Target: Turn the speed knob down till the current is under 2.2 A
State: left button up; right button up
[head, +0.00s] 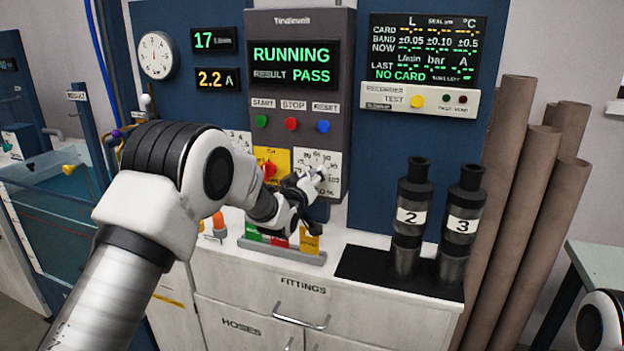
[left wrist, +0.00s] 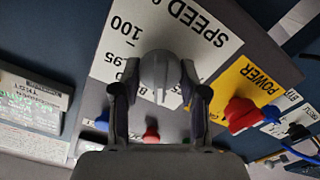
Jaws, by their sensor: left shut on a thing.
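The speed knob (left wrist: 160,72) is a grey round knob with a ridge, on a white SPEED dial plate (left wrist: 205,30). My left gripper (left wrist: 160,88) is shut on it, one finger on each side. In the head view, my left gripper (head: 312,183) reaches the dial plate (head: 331,160) and mostly hides the knob. Where the knob points on the scale is hard to tell. The current display (head: 217,79) reads 2.2 A in yellow. The flow display (head: 213,40) above it reads 17 in green. My right gripper is out of view.
The red power switch (head: 267,170) on a yellow plate sits just left of the dial. Green, red and blue buttons (head: 291,124) are above, under a RUNNING, PASS screen (head: 293,65). Black pump tubes 2 (head: 412,215) and 3 (head: 462,222) stand on the counter at right.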

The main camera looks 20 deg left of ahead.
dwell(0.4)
pick_arm(q)
jog(key=o, duration=1.1)
jog(key=s, duration=1.2)
jog(key=shift+a, duration=0.25)
